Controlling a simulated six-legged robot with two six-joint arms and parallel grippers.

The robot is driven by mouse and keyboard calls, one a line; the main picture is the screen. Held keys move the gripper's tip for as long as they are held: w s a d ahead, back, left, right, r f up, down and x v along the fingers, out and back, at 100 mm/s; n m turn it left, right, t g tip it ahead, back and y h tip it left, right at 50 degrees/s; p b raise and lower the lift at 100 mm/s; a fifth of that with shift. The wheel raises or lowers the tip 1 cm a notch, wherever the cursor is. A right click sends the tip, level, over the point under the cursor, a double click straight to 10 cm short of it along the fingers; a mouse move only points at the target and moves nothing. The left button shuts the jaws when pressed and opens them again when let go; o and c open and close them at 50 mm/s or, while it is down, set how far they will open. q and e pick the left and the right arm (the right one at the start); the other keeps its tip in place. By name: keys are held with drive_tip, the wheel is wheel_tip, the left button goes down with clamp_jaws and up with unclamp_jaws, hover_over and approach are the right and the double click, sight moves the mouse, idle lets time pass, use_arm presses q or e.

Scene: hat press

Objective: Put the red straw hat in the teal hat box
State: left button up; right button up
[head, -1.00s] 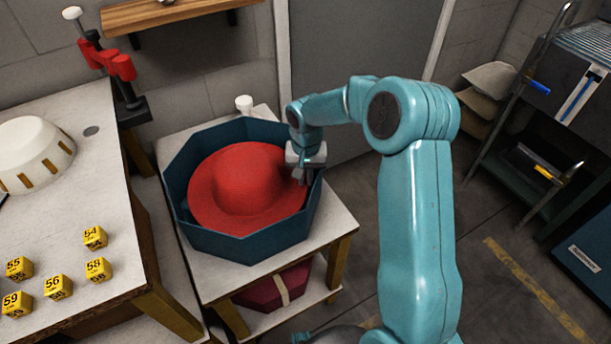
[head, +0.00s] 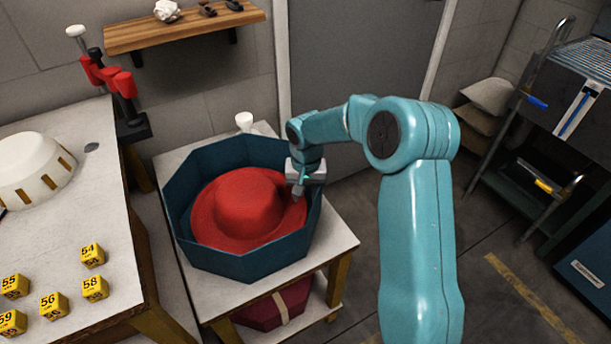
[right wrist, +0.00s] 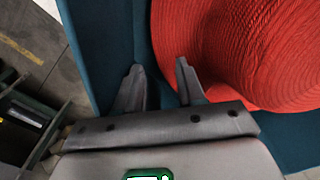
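The red straw hat (head: 247,200) lies crown up inside the teal hat box (head: 240,262), its brim within the box walls. The box is octagonal, open at the top, and stands on a small white-topped table. My right gripper (head: 297,195) is at the right side of the box, its fingers pointing down just inside the wall by the brim. In the right wrist view the gripper (right wrist: 158,72) has its two fingers apart with nothing between them. My left gripper is not in view.
A white-topped bench (head: 95,210) at left holds a white slotted dome (head: 28,170) and several yellow numbered blocks (head: 53,305). A dark red box (head: 272,308) sits on the shelf below. A wooden wall shelf (head: 185,30) hangs behind.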

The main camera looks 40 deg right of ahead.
wheel_tip(320, 180, up, 16)
drive_tip(key=p, duration=0.3)
drive_tip(key=shift+s+r, duration=0.15)
drive_tip(key=shift+s, duration=0.05)
drive_tip(key=shift+s+a, duration=0.1)
